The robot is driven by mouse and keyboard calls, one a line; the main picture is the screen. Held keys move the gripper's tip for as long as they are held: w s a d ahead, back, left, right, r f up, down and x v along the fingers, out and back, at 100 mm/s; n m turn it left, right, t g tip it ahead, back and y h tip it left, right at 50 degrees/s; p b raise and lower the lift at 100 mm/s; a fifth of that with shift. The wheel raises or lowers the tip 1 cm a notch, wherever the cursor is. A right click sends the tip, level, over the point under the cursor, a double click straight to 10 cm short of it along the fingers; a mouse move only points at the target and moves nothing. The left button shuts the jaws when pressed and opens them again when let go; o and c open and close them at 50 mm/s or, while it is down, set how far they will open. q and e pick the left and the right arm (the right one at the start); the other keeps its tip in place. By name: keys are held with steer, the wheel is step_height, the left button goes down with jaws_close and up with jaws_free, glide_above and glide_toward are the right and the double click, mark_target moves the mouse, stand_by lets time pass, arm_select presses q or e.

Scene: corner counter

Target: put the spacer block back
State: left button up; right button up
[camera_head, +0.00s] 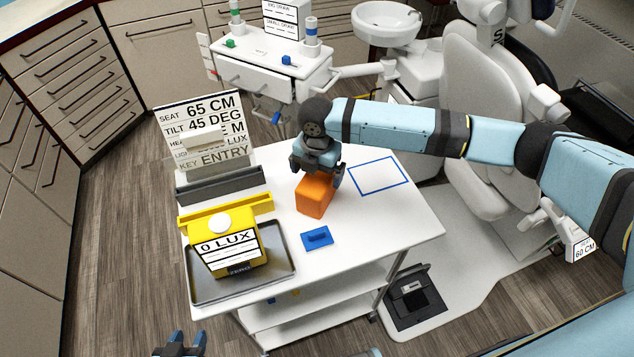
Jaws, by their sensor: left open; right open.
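An orange block (314,196), which I take to be the spacer block, stands on the white cart top (385,220) near its middle. My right gripper (318,176) is open, directly over the block, with its fingers at the block's upper end. I cannot tell whether they touch it. A blue outlined rectangle (378,176) is marked on the cart top just right of the block, and it is empty. My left gripper (182,345) is open and empty at the bottom edge, in front of the cart.
A grey tray (280,272) holds a yellow box (228,252) labelled "0 LUX". A small blue piece (317,238) lies on the cart. A sign (205,130) stands in a grey holder at the back left. The dental chair (485,100) is at the right. The cart's front right is clear.

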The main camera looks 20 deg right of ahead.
step_height(320, 180, up, 6)
steer(key=shift+r, duration=0.1)
stand_by(0.5)
steer(key=s+a+f+m+t+y, duration=0.1)
steer(key=s+a+f+m+y, duration=0.1)
steer(key=s+a+m, duration=0.35)
steer(key=s+a+f+m+t+y, duration=0.1)
steer(key=s+a+f+m+y, duration=0.15)
steer(key=s, duration=0.65)
steer(key=s+d+f+m+t+h, duration=0.2)
steer(key=s+d+m+h, duration=0.2)
steer(key=s+d+m, duration=1.3)
steer(key=w+a+f+t+y+p, duration=0.2)
steer(key=w+a+t+p, duration=0.4)
steer(key=p, duration=0.4)
steer(key=shift+w+f+n+t, duration=0.3)
steer(key=shift+w+f+t, duration=0.05)
steer(key=shift+f+t, duration=0.1)
